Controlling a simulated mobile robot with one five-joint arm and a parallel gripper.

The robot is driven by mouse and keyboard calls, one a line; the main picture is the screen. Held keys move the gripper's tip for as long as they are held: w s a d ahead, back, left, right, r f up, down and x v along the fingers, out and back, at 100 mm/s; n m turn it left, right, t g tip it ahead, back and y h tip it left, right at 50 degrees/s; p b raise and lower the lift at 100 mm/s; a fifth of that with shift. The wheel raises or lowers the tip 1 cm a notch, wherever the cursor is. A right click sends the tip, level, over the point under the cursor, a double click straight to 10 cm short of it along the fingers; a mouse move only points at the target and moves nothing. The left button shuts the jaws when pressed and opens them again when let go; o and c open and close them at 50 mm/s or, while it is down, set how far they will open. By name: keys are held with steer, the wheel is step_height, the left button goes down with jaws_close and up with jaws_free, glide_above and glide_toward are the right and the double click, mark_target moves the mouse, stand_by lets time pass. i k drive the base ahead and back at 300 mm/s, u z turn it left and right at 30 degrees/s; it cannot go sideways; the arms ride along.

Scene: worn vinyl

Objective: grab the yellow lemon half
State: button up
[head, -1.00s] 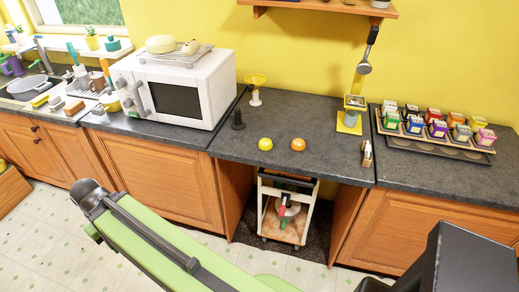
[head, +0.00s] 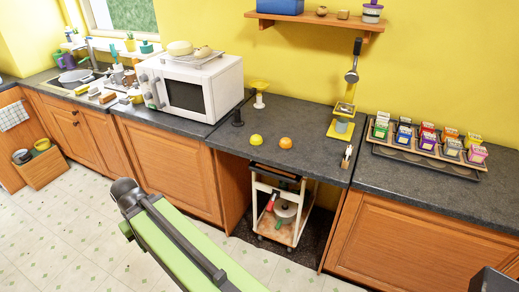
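The yellow lemon half (head: 256,140) is a small rounded yellow piece on the dark countertop, near its front edge and above the open bay. An orange half or whole orange fruit (head: 285,143) sits just to its right, apart from it. Nothing covers the lemon half. My green arm link with a dark joint crosses the lower left, in front of the cabinets and well short of the lemon half. My gripper's fingers do not show.
A white microwave (head: 192,84) stands left of the fruit. A dark pepper-mill-like object (head: 237,117) and a yellow-topped stand (head: 260,92) are behind. A yellow stand (head: 341,125) and a rack of small boxes (head: 425,145) are right. A white trolley (head: 282,208) fills the bay below.

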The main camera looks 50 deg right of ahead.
mark_target(255, 141)
steer(key=z, duration=0.15)
steer(key=i, duration=0.9)
steer(key=u, duration=0.05)
